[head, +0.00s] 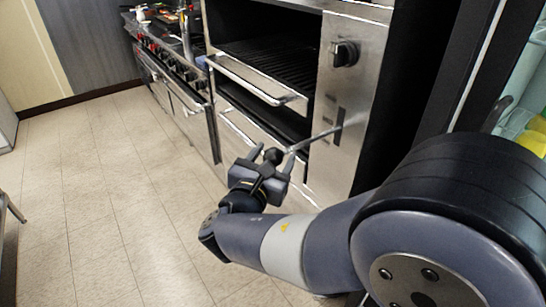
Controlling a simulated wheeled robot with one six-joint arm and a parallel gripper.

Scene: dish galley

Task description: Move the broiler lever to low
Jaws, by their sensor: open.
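The broiler (370,70) is a stainless steel unit with a dark open cavity and a front panel on its right side. The broiler lever (316,137) is a thin metal rod that comes out of a dark vertical slot (340,120) in this panel. It slopes slightly down to the left and ends in a black ball knob (273,156). My gripper (272,158) is open, with one finger on each side of the knob in the picture. I cannot tell whether either finger touches it.
A black rotary knob (344,53) sits above the slot on the panel. A broiler rack with a metal handle (262,82) juts out left of it. A range (178,85) with several knobs stands further back. The tiled floor (110,200) at left is clear.

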